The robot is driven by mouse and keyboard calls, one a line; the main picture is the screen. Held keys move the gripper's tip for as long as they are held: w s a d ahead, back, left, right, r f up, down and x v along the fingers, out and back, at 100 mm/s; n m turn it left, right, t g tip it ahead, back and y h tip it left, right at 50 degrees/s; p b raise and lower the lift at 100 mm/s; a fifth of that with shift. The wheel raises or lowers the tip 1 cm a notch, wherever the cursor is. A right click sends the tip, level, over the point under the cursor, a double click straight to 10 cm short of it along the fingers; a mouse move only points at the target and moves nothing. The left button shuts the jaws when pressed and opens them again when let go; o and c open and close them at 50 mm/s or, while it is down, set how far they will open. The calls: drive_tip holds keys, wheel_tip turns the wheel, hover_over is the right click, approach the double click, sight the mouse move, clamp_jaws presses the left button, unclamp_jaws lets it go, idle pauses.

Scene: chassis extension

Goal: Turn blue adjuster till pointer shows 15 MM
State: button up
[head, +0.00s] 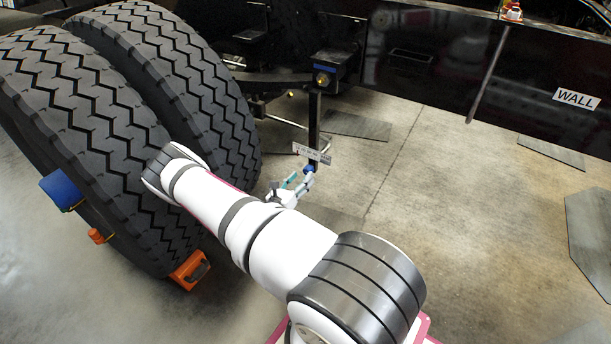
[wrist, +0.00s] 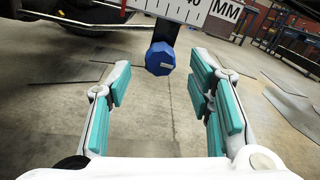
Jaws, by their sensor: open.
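The blue adjuster (wrist: 160,58) is a faceted knob with a small pale mark on its face. It hangs under a white scale (wrist: 200,10), where part of a number and "MM" show. The pointer cannot be made out. My gripper (wrist: 160,85) is open, with teal pads on both sides. The adjuster is ahead of the gap between the fingers in the wrist view, and I see no contact. In the head view the adjuster (head: 309,169) is small below the scale (head: 312,153), beside my gripper (head: 298,182).
Two large tyres (head: 80,130) stand left of my arm, with an orange chock (head: 190,270) at the floor. A dark vertical post (head: 314,120) rises behind the scale. A black chassis side (head: 480,60) with a "WALL" label (head: 576,98) runs at the back. Concrete floor at right is mostly clear, with grey plates.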

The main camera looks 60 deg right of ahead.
sight(306, 172)
drive_tip(key=shift+w+d+b, duration=0.1)
drive_tip(key=shift+d+b, duration=0.3)
drive_tip(key=shift+d, duration=1.6)
drive_tip(key=shift+c, duration=0.2)
clamp_jaws()
